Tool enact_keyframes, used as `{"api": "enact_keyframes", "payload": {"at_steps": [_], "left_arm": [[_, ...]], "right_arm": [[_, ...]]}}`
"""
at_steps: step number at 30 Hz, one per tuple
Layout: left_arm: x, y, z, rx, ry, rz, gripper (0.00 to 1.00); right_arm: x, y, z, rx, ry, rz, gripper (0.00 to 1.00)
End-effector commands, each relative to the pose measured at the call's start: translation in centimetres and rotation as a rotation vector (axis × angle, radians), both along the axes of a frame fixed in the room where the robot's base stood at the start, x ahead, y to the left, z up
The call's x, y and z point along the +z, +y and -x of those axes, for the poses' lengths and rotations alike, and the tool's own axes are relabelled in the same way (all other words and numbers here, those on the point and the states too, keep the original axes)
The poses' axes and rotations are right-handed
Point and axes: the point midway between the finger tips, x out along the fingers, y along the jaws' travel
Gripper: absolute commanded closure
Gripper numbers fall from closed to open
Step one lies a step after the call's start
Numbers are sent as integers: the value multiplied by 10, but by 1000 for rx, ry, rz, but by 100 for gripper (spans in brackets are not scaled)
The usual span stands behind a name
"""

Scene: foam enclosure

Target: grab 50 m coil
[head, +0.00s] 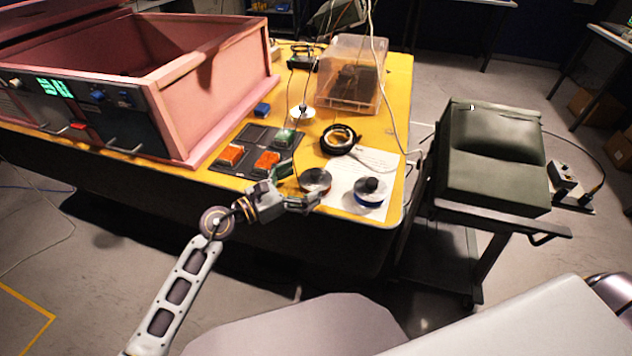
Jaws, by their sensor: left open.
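A black coil (340,139) lies flat on the yellow table (398,110), in front of the clear box. A dark spool with a reddish rim (315,180) lies near the front edge, and a blue-rimmed spool with a black knob (370,191) is to its right on a white sheet. No length marking is readable, so I cannot tell which one is the 50 m coil. My left gripper (297,188) is open at the table's front edge, just left of the reddish-rimmed spool; whether it touches is unclear. My right gripper is out of view.
A dark tray (252,152) with orange and green blocks lies left of the coil. A pink foam enclosure (215,95) fills the table's left. A clear box (352,75) stands behind; cables hang nearby. A cart with a dark green case (490,190) stands right.

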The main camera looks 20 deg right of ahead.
Motion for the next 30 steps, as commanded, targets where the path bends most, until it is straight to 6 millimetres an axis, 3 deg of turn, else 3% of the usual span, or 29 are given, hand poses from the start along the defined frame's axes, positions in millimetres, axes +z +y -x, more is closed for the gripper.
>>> {"api": "enact_keyframes", "payload": {"at_steps": [15, 30], "left_arm": [[0, -37, -16, -1, 1, 1, 0], [-1, -41, -17, -1, 0, 0, 0]], "right_arm": [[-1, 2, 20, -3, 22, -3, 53], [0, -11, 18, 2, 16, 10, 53]]}}
